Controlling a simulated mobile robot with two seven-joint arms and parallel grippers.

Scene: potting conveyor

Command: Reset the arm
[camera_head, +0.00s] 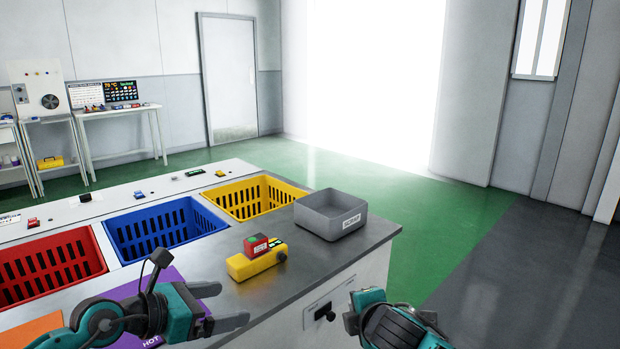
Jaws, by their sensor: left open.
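My left gripper (234,303) is open and empty. It reaches in from the lower left, over the front of the grey worktop (200,262), with its fingers pointing right. It is in front of and apart from a yellow block-shaped device (250,264) with a red and green box (256,244) on top. Part of my right arm shows at the bottom, right of the worktop's front edge; its gripper fingers are not seen.
Red (50,264), blue (165,228) and yellow (255,196) slotted bins sit along the counter. A grey open tray (331,214) stands near the worktop's right corner. A purple mat (165,282) and an orange mat (32,333) lie near my left arm. Green floor right of the counter is clear.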

